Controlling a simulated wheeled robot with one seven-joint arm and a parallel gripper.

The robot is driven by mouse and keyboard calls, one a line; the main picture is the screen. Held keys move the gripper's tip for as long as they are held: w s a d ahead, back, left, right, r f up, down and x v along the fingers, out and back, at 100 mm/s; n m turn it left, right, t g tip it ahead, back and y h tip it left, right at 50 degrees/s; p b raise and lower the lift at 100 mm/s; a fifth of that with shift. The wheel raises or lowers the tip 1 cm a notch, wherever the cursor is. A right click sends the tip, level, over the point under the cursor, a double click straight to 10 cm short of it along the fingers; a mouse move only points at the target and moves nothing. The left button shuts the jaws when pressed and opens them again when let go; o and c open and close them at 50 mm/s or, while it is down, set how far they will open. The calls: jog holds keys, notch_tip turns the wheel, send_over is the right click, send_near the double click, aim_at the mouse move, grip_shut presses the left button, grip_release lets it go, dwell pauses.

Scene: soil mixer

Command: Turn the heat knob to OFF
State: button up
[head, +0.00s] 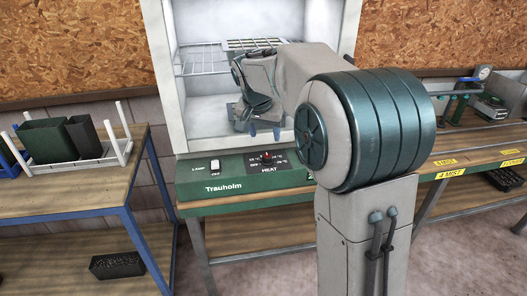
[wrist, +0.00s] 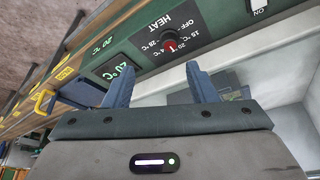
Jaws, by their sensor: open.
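The heat knob (wrist: 170,44) is a small dark knob with a red part, on a black dial plate printed HEAT, OFF and several temperatures. In the head view the knob (head: 267,156) sits on the green Trauholm control panel (head: 235,190). Its exact pointer setting is too small to read surely. My gripper (wrist: 163,84) is open, its two blue fingers spread with nothing between them. In the head view my gripper (head: 264,132) hangs in front of the cabinet opening, above the panel, its fingertips apart from the knob.
A white lamp switch (head: 214,166) is left of the knob. A lit green display (wrist: 120,73) is beside the dial in the wrist view. The white cabinet (head: 185,110) holds a wire rack (head: 200,68). A side table (head: 60,198) with pots in a rack stands at left.

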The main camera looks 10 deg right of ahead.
aim_at(267, 156)
jog(key=shift+m, duration=0.4)
jog(key=w+x, duration=0.1)
jog(key=x, duration=0.9)
jog(key=w+p+x, duration=0.1)
jog(key=x, duration=0.4)
jog(key=shift+w+a+r, duration=0.3)
jog(key=shift+a+r, duration=0.05)
jog(key=shift+r, duration=0.05)
jog(key=c, duration=1)
